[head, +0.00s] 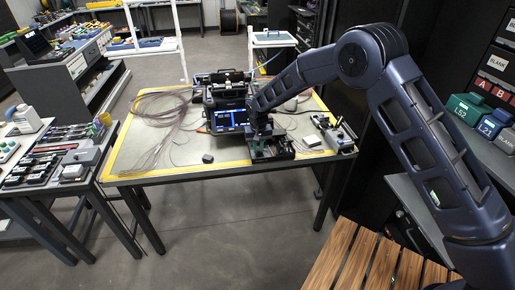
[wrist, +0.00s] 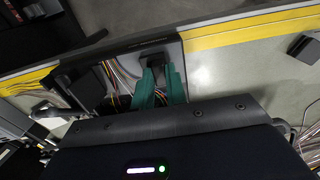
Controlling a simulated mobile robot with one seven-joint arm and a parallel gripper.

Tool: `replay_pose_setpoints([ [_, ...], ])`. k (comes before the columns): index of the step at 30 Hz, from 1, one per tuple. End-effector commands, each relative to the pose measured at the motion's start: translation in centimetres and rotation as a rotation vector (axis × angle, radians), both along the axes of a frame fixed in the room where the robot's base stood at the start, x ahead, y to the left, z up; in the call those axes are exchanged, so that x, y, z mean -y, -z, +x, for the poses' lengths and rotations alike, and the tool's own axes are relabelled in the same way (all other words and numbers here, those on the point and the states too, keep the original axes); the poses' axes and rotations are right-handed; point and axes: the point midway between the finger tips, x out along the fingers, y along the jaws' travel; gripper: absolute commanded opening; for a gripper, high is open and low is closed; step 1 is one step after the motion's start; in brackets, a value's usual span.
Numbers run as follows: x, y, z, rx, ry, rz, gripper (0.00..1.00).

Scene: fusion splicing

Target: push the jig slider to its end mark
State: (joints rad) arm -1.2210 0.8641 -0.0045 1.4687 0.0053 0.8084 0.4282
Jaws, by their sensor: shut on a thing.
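My gripper (wrist: 160,76) reaches down into a dark open jig (wrist: 88,88) in the wrist view. Its two teal fingers are shut on a small dark block (wrist: 155,60), which looks like the jig slider. The fingers hide part of it, and I cannot make out an end mark. In the head view the jig (head: 284,150) sits near the front edge of the mat, right of centre. My gripper (head: 258,146) is small and partly hidden there, low over the jig's left part.
A splicer with a lit screen (head: 229,118) stands just behind and left of the jig. Loose fibre coils (head: 160,105) lie left. A small black piece (head: 208,158) lies near the mat's front edge. A small fixture (head: 338,134) stands right.

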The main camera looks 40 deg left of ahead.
Motion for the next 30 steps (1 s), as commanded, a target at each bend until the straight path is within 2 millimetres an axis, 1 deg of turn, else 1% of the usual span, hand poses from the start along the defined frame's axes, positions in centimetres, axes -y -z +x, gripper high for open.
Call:
replay_pose_setpoints([
  [7,2.4,0.0,2.5,0.0,0.003,-0.001,0.0],
  [16,2.8,0.0,2.9,0.002,0.002,-0.002,0.0],
  [17,2.9,0.0,3.0,0.002,0.003,-0.002,0.18],
  [18,2.9,0.0,3.0,0.002,0.003,-0.002,0.26],
  [20,2.9,0.0,3.0,0.002,0.003,-0.002,0.36],
  [27,2.8,0.0,2.8,0.001,0.002,-0.001,0.36],
  [30,2.7,-0.3,2.8,0.001,0.001,-0.001,0.36],
])
